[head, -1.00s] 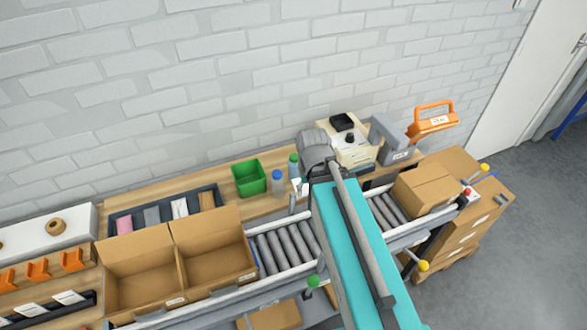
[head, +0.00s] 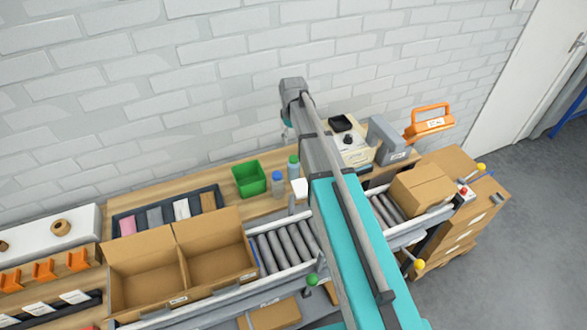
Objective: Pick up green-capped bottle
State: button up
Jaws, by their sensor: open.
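The green-capped bottle (head: 293,168) stands upright on the wooden bench against the wall, just left of my arm. Its cap and grey-blue body show. A blue-capped bottle (head: 277,184) stands close beside it, to the front left. My gripper (head: 288,133) shows only in small part at the left edge of my arm, above the green-capped bottle in the picture. It is open, and the rest is hidden behind the arm. It appears apart from the bottle, and nothing is seen in it.
A green bin (head: 249,178) stands left of the bottles. A small white item (head: 300,188) lies right of them. In front are a roller conveyor (head: 286,246) and an open divided carton (head: 215,274). A beige machine (head: 352,153) and grey device (head: 386,140) stand right of my arm.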

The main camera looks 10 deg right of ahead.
aim_at(294, 163)
jog(key=shift+f, duration=0.1)
dwell(0.3)
notch_tip(294, 163, down, 8)
jog(key=b, duration=0.8)
jog(key=shift+f+b, duration=0.15)
jog(key=shift+b, duration=0.15)
jog(key=shift+f, duration=0.2)
jog(key=shift+s+d+f+b, duration=0.1)
jog(key=shift+f+b, duration=1.15)
jog(key=shift+b, duration=0.1)
jog(key=shift+s+f+b, duration=0.1)
jog(key=shift+f+b, duration=1.1)
jog(key=shift+b, duration=0.1)
jog(key=c, duration=1.2)
